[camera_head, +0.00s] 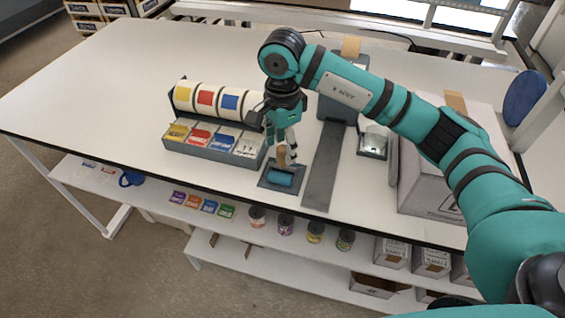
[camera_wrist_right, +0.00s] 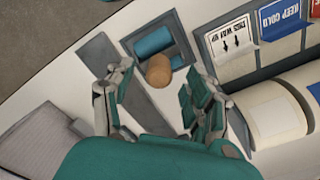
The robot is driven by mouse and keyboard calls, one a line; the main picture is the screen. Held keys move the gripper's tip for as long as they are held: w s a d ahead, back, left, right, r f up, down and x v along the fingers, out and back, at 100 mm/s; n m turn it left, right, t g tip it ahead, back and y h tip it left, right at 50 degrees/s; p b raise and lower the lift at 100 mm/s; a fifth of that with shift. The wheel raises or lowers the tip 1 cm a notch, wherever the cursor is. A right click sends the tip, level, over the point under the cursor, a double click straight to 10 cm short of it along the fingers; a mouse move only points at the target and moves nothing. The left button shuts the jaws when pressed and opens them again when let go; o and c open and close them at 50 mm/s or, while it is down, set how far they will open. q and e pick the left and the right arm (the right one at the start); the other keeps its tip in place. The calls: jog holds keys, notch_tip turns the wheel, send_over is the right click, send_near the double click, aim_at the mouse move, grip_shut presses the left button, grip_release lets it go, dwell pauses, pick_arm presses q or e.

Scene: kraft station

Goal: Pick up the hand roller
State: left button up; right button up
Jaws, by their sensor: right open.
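The hand roller has a blue cylinder (camera_head: 281,179) and a tan wooden handle (camera_head: 281,155). It rests on a small dark grey tray (camera_head: 298,189) near the table's front edge. In the right wrist view the blue cylinder (camera_wrist_right: 153,42) and the round handle end (camera_wrist_right: 158,70) show between and just beyond my fingers. My right gripper (camera_head: 280,144) points down over the handle. Its fingers stand apart on either side in the wrist view (camera_wrist_right: 158,95), and nothing is held. Whether a finger touches the handle cannot be told. My left gripper is not in view.
A label dispenser (camera_head: 212,145) with coloured rolls and cards stands left of the tray. A grey strip (camera_head: 323,166) lies to its right, then a tape-like item (camera_head: 373,142) and a large box (camera_head: 430,185). The white table (camera_head: 90,90) is clear at far left.

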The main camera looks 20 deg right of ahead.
aim_at(283, 163)
notch_tip(283, 163, down, 2)
jog(key=shift+f+p, duration=0.25)
jog(key=shift+p, duration=0.15)
jog(key=shift+s+f, duration=0.1)
jog(key=shift+f, duration=0.35)
jog(key=c, duration=0.7)
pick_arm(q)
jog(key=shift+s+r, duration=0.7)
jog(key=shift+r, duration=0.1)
pick_arm(e)
grip_shut()
